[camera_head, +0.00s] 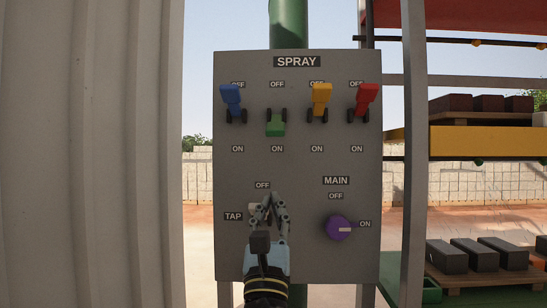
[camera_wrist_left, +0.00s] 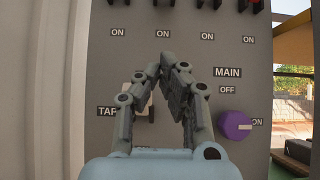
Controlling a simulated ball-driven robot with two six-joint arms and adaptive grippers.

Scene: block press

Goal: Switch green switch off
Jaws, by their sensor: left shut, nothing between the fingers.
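The green switch (camera_head: 276,124) is on the grey SPRAY panel (camera_head: 230,180), second from the left in the top row. Its handle points down, toward its ON label. The blue (camera_head: 231,96), yellow (camera_head: 321,95) and red (camera_head: 367,95) switches beside it are tilted up toward OFF. My left gripper (camera_head: 268,198) is in front of the lower part of the panel, below the green switch and apart from it. It is shut and empty; its fingertips meet in the left wrist view (camera_wrist_left: 166,66). The green handle is not visible there. My right gripper is not in view.
A purple MAIN knob (camera_head: 338,227) is to the right of my left gripper, its white mark toward ON. The TAP control behind my fingers is mostly hidden. A ribbed wall (camera_head: 90,150) stands close on the left. Shelves with dark blocks (camera_head: 455,257) are at right.

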